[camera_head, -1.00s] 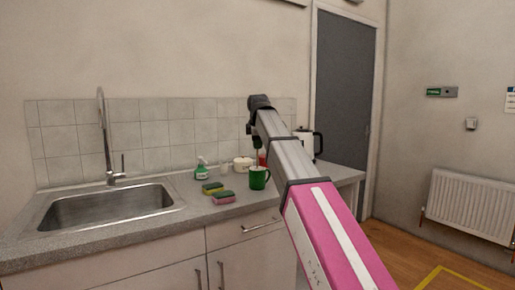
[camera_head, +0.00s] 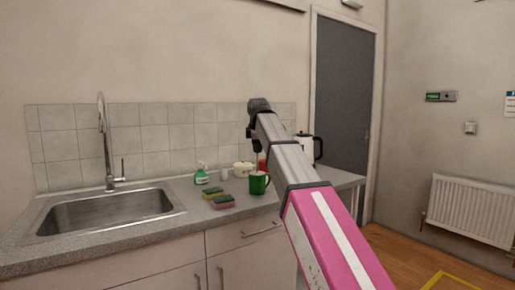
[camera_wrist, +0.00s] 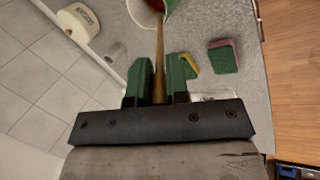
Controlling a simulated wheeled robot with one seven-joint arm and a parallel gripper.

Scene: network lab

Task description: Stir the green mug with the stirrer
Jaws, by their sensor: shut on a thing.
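The green mug (camera_head: 258,185) stands upright on the counter, right of the sponges. In the wrist view its green side and pale inside (camera_wrist: 142,12) show at the top edge, with dark reddish-brown contents; the rest is cut off. My gripper (camera_wrist: 159,82) is shut on the wooden stirrer (camera_wrist: 159,50), which runs between its green fingers. The stirrer's far end overlaps the mug's opening in the wrist view; how deep it reaches is hidden. In the head view my gripper (camera_head: 256,142) is above the mug, small and partly hidden by my arm.
Two sponges (camera_head: 223,202) lie left of the mug. The sink (camera_head: 110,209) is at the left. The counter's front edge is close to the mug.

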